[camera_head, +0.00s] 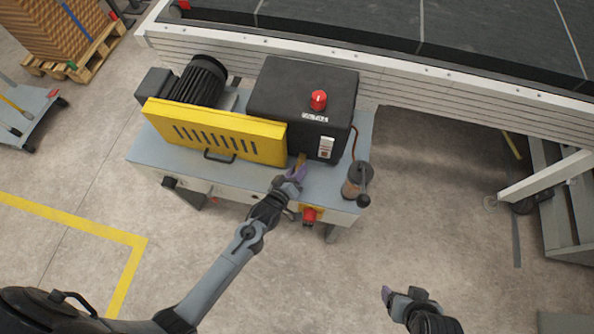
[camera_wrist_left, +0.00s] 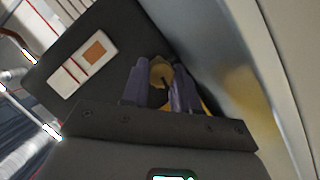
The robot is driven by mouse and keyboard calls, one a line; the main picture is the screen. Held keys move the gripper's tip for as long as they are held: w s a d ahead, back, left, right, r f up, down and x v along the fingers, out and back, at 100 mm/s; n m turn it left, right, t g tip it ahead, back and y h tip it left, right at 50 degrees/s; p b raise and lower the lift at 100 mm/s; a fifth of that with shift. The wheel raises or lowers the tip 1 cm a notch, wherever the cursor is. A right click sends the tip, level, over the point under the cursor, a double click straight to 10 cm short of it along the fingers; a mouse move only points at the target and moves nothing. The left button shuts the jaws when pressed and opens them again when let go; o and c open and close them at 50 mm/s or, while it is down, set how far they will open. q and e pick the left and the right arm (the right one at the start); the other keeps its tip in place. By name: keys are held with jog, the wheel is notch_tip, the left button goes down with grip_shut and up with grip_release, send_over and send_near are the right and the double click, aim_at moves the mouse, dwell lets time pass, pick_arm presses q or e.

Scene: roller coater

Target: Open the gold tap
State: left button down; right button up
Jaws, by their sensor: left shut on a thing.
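The gold tap (camera_head: 301,160) is at the front of the black box, low down near the end of the yellow guard. My left gripper (camera_head: 295,174) reaches it from the front and hides part of it. In the left wrist view, the gold tap (camera_wrist_left: 161,76) sits between the two purple fingers of my left gripper (camera_wrist_left: 160,88), which is shut on it. How far the tap is turned cannot be told. My right gripper (camera_head: 387,291) is at the lower right over the floor, away from the machine; its finger opening cannot be made out.
The black box (camera_head: 290,90) carries a red knob (camera_head: 318,100). The yellow guard (camera_head: 215,132) is left of the tap. A cylindrical pot with a black handle (camera_head: 357,180) stands to the right. A red button (camera_head: 310,214) is on the front edge. Open floor lies in front.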

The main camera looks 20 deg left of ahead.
pick_arm(q)
jog(key=shift+r, duration=0.1)
dwell(0.5)
jog(key=c, duration=1.1)
grip_release()
jog(key=p+v, duration=0.2)
jog(key=v, duration=0.8)
jog(key=shift+s+a+r, duration=0.1)
jog(key=shift+s, duration=0.25)
